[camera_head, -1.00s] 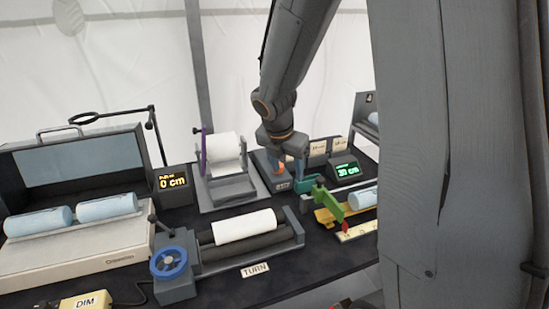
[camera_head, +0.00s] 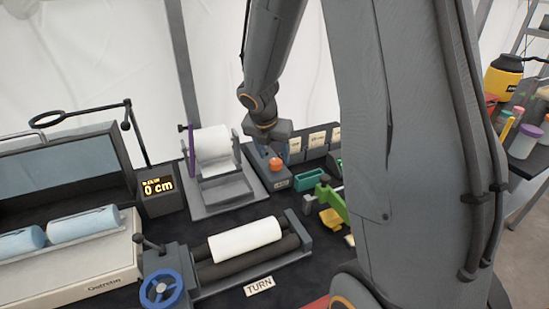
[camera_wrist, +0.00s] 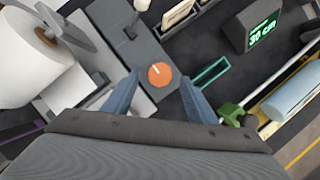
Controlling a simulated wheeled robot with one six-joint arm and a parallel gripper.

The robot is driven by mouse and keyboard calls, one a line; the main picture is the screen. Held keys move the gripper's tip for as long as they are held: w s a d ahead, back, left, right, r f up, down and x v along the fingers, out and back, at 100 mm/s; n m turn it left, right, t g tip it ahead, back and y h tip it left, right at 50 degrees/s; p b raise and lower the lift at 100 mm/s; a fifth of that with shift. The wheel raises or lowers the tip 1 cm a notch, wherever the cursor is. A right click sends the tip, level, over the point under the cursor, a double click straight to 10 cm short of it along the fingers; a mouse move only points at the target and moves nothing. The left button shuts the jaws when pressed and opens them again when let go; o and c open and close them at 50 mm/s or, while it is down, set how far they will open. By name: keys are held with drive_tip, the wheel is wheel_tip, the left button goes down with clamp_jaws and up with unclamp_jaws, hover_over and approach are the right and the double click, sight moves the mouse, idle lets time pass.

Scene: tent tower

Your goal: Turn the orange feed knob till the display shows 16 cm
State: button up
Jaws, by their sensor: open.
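The orange feed knob (camera_head: 276,164) sits on a small grey box behind the machines in the head view. In the wrist view the knob (camera_wrist: 159,75) has a white pointer line and lies just ahead of the fingertips, midway between them. My gripper (camera_wrist: 152,92) is open and empty, its two fingers apart with nothing between them.
A white roll on a stand (camera_head: 212,146) is left of the knob, close to my gripper. A teal open-topped part (camera_wrist: 208,76) lies right of the knob. A roller machine with a blue handwheel (camera_head: 161,289) stands in front. Small cards (camera_head: 316,138) stand behind.

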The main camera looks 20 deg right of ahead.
sight(276, 161)
drive_tip(key=shift+x, duration=1.5)
drive_tip(key=shift+c, duration=0.3)
drive_tip(key=c, duration=1)
